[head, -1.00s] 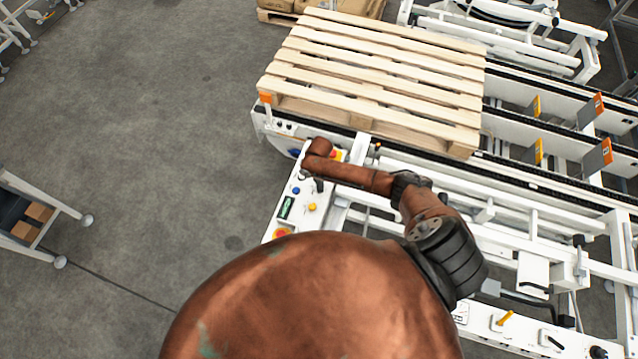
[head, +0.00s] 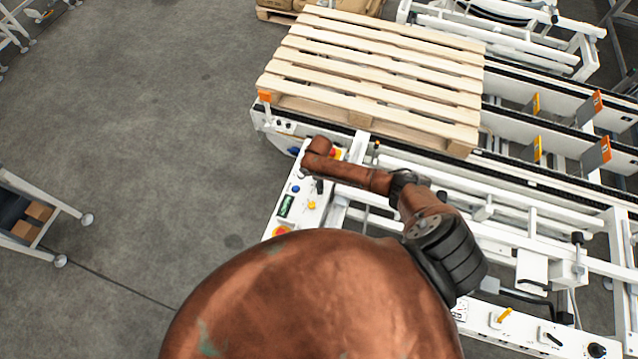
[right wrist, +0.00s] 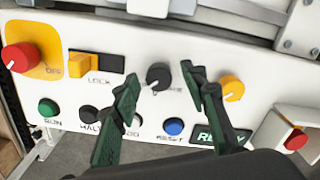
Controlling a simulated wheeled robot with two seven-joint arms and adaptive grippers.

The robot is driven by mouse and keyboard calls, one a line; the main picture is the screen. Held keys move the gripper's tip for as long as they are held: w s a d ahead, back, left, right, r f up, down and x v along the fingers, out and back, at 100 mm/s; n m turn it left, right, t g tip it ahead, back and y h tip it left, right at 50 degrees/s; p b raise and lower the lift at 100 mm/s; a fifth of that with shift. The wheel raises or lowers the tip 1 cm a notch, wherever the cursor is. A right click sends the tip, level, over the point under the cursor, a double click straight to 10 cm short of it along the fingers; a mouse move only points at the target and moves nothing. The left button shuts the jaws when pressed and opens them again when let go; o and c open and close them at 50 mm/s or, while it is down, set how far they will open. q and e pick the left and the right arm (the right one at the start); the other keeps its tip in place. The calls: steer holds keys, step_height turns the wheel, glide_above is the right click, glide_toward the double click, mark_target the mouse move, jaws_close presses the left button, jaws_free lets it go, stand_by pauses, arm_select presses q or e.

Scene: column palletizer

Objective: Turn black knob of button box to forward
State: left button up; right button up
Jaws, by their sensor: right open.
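The button box is a white panel (right wrist: 60,103) with several labelled controls, filling much of the right wrist view. Its black knob (right wrist: 159,76) is round with a pale pointer line and sits in the upper middle. My right gripper (right wrist: 161,78) is open, with one dark green finger on each side of the black knob. I cannot tell whether either finger touches it. The right finger lies between the black knob and a yellow knob (right wrist: 231,88). In the head view my right arm covers part of the box (head: 270,232). My left gripper is not in view.
A red knob (right wrist: 17,57), an orange switch (right wrist: 84,66), a green button (right wrist: 48,107) and a blue button (right wrist: 174,127) are also on the panel. A wooden pallet (head: 375,75) lies on the conveyor beyond. Grey floor (head: 140,120) at left is clear.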

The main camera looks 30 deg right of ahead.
step_height(320, 180, up, 12)
stand_by(0.6)
stand_by(0.5)
